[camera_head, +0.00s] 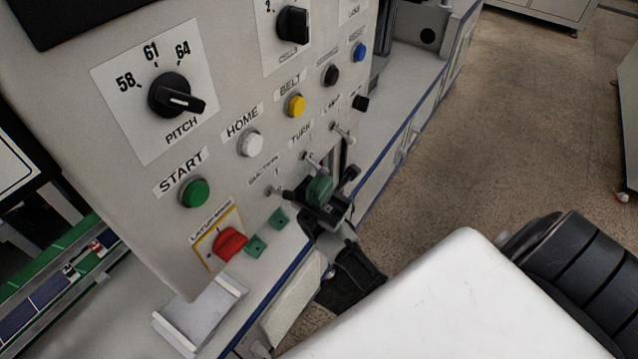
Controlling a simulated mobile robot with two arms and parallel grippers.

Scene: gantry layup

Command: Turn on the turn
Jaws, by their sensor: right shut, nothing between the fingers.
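The toggle switch (312,157) labelled TURN is on the grey control panel (225,110), between the toggle marked as suction (275,190) and the LAMP toggle (343,133). Its small metal lever sticks out from the panel; I cannot tell its on or off position. My right gripper (320,190), black with a green part, is shut and empty. It is just below the TURN toggle in the picture, close to its lever; I cannot tell whether they touch. My left gripper is not in view.
The panel also holds a PITCH knob (175,97), green START (194,193), white HOME (250,143) and yellow BELT (296,105) buttons, and a red rotary switch (230,243). Small green blocks (278,218) are near the gripper. Open floor (500,130) lies to the right.

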